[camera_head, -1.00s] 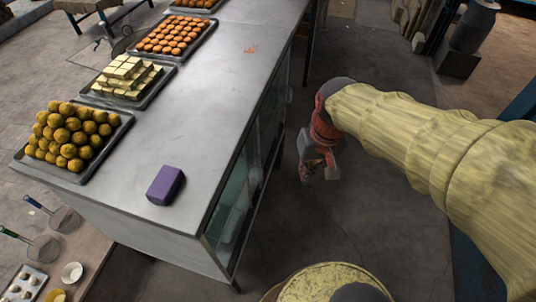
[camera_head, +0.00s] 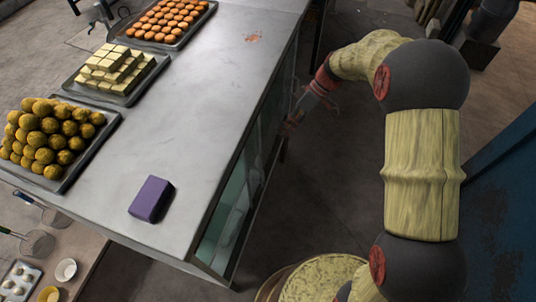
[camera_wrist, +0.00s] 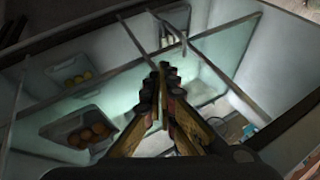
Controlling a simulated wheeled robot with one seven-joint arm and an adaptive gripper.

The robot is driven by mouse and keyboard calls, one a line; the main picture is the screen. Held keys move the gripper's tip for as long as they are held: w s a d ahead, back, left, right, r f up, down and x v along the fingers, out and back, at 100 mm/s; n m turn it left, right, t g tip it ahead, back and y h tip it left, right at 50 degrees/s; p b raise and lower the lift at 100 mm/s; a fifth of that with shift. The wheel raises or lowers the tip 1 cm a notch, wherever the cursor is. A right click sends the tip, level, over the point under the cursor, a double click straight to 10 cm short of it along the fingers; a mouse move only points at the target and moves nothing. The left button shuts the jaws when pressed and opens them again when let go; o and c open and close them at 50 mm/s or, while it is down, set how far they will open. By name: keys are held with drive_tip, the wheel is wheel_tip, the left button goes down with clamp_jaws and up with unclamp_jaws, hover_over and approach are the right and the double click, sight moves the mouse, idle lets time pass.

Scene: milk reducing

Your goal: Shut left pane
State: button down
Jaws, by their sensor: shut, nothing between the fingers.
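The metal counter (camera_head: 190,110) has a glass front (camera_head: 226,222) along its right side in the head view. I cannot tell from there which pane is the left one or how far it stands open. My gripper (camera_head: 287,128) is low beside the far part of this front. In the wrist view my gripper (camera_wrist: 162,70) is shut and empty, its fingertips before the glass case. Thin metal frame bars (camera_wrist: 205,68) cross the view around the fingertips. Whether the fingertips touch a bar or pane is unclear.
Inside the case, two trays hold orange balls (camera_wrist: 92,133) and yellow balls (camera_wrist: 79,78). On the counter are a purple block (camera_head: 151,198) and trays of sweets (camera_head: 112,72). A round yellow-topped thing (camera_head: 325,280) stands near the front's close end.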

drive_tip(key=s+a+f+b, duration=0.4)
drive_tip(key=a+f, duration=0.3)
drive_tip(key=f, duration=0.2)
drive_tip(key=shift+s+a+n, duration=0.15)
drive_tip(key=shift+s+n, duration=0.25)
drive_tip(key=shift+s, duration=0.35)
